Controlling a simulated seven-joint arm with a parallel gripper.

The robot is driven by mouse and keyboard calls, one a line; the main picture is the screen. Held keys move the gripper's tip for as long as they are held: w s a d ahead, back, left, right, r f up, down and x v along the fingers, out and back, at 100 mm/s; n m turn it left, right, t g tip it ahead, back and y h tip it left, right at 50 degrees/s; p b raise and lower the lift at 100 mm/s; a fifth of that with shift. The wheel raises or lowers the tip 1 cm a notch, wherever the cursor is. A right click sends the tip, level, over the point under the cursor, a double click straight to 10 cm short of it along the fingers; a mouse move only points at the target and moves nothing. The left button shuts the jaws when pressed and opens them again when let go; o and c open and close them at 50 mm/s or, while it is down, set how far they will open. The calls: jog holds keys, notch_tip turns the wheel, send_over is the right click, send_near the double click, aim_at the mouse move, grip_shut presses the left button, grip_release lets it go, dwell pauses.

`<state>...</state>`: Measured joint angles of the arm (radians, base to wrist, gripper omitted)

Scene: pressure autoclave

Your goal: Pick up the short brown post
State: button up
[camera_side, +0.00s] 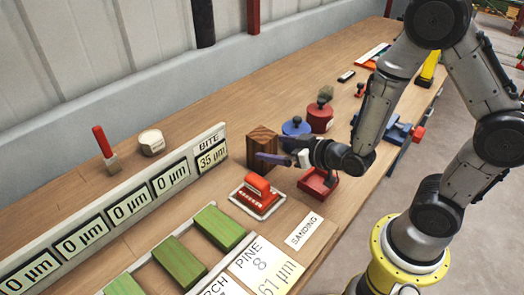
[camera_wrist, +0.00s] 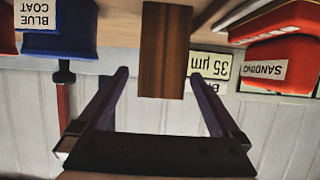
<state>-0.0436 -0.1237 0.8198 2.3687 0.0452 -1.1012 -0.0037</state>
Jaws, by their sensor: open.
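The short brown post (camera_side: 262,147) is a square, upright wooden block on the bench. It also shows in the wrist view (camera_wrist: 166,50), which is upside down, with its end pointing down in the picture. My gripper (camera_side: 269,147) is level and open, with purple fingers. The near finger's tip overlaps the post's face in the side view. In the wrist view my gripper (camera_wrist: 160,72) has one finger on each side of the post, with a gap on both sides. How deep the post lies between the fingers is hard to tell.
A red sanding block (camera_side: 260,193) on a tray sits in front of the post. The gauge board (camera_side: 150,192) reading 35 µm stands at left. A blue pot (camera_side: 294,128) and a red pot (camera_side: 320,114) stand to the right. The bench behind the post is clear.

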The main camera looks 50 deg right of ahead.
jog(key=shift+f+x, duration=0.15)
jog(key=shift+x, duration=1.2)
jog(key=shift+f+x, duration=0.15)
jog(key=shift+x, duration=1.15)
jog(key=shift+s+a, duration=0.1)
jog(key=shift+a, duration=0.05)
grip_shut()
